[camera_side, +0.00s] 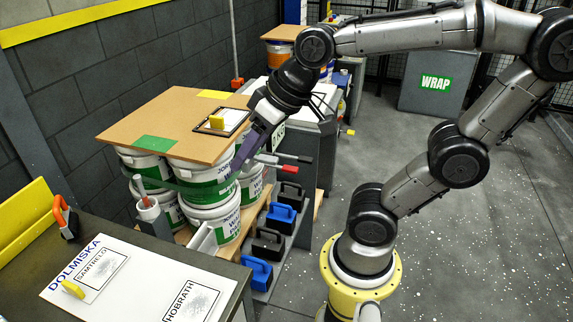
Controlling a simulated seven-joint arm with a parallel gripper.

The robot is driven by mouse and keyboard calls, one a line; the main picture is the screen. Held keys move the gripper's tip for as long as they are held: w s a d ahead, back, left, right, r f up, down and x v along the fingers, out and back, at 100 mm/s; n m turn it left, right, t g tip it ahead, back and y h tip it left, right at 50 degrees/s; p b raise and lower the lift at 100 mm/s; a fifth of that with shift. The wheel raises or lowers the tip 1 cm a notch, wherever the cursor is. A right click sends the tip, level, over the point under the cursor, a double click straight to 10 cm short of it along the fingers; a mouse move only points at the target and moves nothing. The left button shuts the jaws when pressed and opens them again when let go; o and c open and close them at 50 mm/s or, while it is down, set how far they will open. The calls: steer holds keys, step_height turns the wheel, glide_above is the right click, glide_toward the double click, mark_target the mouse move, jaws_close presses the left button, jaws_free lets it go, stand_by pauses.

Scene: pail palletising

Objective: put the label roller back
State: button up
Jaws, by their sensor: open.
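My gripper (240,165) reaches down at the right front corner of the pail stack. Its purple fingers are open, close to the side of an upper white-and-green pail (202,187); whether they touch it I cannot tell. Just right of the fingers, a tool with a red handle (289,168) and a grey handle (303,158) stick out to the right. Their inner ends are partly hidden. A white cylinder with an upright handle (150,212) stands at the left, by the near table. I cannot tell for certain which of these is the label roller.
Blue and black handled blocks (284,213) line a low rack. The dark near table (112,228) carries a printed sheet. Floor to the right is open.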

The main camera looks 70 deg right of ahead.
steer(key=s+d+f+n, duration=0.1)
steer(key=s+f, duration=0.1)
steer(key=s, duration=0.5)
steer(key=shift+d+f+g+h, duration=0.3)
steer(key=shift+d+f+h, duration=0.1)
steer(key=shift+w, duration=0.1)
stand_by(0.5)
